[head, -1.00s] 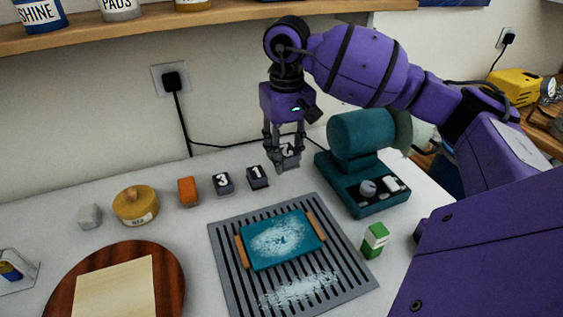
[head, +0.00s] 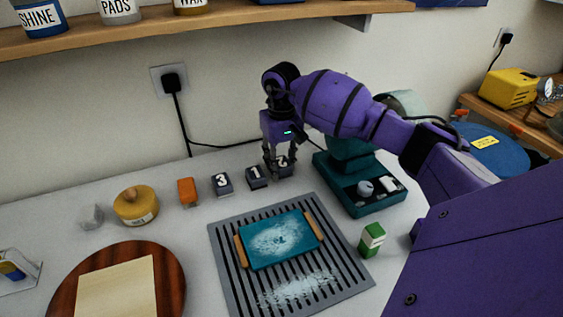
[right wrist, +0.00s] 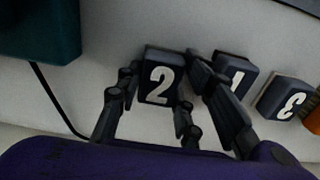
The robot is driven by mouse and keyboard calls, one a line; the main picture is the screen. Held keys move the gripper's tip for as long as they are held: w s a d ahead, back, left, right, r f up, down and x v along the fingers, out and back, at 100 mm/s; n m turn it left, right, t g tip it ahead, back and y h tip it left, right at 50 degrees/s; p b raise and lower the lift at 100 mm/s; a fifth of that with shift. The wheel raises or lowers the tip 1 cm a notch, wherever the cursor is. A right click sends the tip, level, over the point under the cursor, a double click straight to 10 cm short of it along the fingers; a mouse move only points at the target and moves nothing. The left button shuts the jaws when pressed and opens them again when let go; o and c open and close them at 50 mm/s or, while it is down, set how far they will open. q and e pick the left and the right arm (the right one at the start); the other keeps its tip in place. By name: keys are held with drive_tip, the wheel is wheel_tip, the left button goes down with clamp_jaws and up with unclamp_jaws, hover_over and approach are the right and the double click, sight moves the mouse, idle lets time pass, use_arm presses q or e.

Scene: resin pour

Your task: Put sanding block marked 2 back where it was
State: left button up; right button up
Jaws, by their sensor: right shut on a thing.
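Sanding block marked 2 (head: 282,161) is dark grey with a white number. My right gripper (head: 279,174) is shut on it, at the right end of the block row. The right wrist view shows its numbered face (right wrist: 159,84) between the fingers. The block is at or just above the table; I cannot tell whether it touches. Block marked 1 (head: 257,178) is close on its left, and block marked 3 (head: 222,184) stands further left. In the right wrist view a finger partly covers block 1 (right wrist: 236,80). My left gripper is not in view.
The teal machine (head: 357,196) stands just right of the gripper. An orange block (head: 187,191) and a yellow round tin (head: 135,207) continue the row leftward.

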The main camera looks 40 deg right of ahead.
sight(281, 162)
drive_tip(key=shift+f, duration=0.25)
drive_tip(key=o, duration=1.1)
drive_tip(key=shift+r, duration=0.1)
drive_tip(key=shift+r+b, duration=0.45)
drive_tip(key=shift+r, duration=3.5)
